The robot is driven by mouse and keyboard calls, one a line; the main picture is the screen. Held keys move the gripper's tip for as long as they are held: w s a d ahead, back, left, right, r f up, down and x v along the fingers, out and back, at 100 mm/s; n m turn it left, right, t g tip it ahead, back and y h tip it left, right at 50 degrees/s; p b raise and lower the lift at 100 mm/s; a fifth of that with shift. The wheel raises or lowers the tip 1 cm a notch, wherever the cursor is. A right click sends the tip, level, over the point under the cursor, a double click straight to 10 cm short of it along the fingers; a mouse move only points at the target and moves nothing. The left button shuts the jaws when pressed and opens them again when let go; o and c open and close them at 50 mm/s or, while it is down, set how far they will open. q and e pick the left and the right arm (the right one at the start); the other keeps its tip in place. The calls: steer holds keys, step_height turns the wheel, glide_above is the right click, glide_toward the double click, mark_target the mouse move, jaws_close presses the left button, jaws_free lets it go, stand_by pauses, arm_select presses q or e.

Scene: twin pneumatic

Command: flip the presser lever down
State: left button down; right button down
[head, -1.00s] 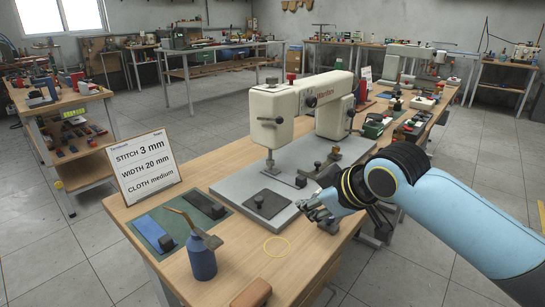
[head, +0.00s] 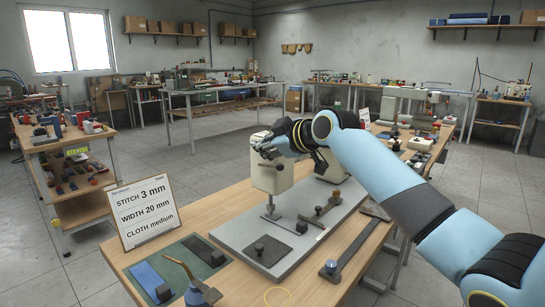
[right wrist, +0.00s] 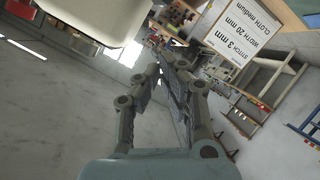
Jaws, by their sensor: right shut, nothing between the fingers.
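The cream sewing machine (head: 271,178) stands on a grey baseplate (head: 240,236) on the wooden table. Its needle bar and presser foot (head: 271,208) hang below the head. I cannot make out the presser lever; my right arm and gripper cover the upper part of the machine. My right gripper (head: 263,146) is shut and empty, in front of the top of the machine head. In the right wrist view its fingers (right wrist: 167,62) come together with nothing between them, and the cream machine housing (right wrist: 95,20) shows at the upper left, apart from them. My left gripper is out of view.
A sign (head: 147,212) stands at the table's left. A dark metal bar (head: 345,250) lies right of the baseplate. Other workbenches stand further back.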

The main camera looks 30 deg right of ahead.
steer(key=shift+s+d+f, duration=0.1)
steer(key=shift+d+f, duration=0.5)
steer(key=shift+f, duration=0.2)
steer(key=shift+d+f, duration=0.6)
steer(key=shift+f, duration=0.15)
